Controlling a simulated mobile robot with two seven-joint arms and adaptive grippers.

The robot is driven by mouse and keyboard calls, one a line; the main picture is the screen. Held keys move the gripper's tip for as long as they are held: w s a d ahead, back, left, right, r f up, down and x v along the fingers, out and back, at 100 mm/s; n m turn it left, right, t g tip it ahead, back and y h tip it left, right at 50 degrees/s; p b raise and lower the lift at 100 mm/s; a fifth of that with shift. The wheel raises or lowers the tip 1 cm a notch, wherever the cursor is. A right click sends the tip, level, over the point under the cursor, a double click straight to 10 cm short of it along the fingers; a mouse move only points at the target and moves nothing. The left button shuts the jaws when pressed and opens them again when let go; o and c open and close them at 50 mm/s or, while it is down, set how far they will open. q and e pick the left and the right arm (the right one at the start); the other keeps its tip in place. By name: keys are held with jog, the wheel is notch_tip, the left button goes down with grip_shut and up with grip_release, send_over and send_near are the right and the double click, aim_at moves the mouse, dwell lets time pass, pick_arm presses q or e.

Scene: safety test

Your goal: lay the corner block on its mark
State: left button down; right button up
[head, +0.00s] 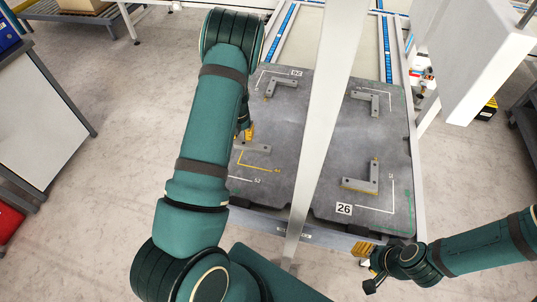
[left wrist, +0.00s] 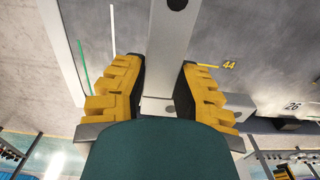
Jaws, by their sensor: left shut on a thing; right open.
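The grey corner block (head: 256,148) shows partly beside my left forearm, over the left side of the dark board (head: 312,135). My left gripper (head: 246,133) is shut on it. In the left wrist view the yellow fingers (left wrist: 165,95) press on both sides of the block's long grey bar (left wrist: 172,45). A yellow corner mark (head: 258,166) lies on the board just below the block in the head view; its label 44 (left wrist: 229,65) shows in the left wrist view. I cannot tell whether the block touches the board. My right gripper (head: 372,270) is open and empty, off the board's front right corner.
Other L-shaped blocks lie on the board at top left (head: 281,86), top right (head: 367,98) and lower right (head: 363,180), near white corner lines. A pale post (head: 330,95) crosses the view in front of the board. A white panel (head: 480,60) stands at right.

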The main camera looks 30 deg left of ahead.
pick_arm(q)
jog(key=shift+w+d, duration=0.1)
jog(key=shift+w, duration=0.2)
jog(key=b, duration=0.2)
send_over(246, 154)
notch_tip(246, 154, down, 6)
jog(key=shift+f, duration=2)
jog(key=shift+f, duration=0.1)
jog(key=c, duration=0.9)
grip_release()
jog(key=shift+o, duration=0.3)
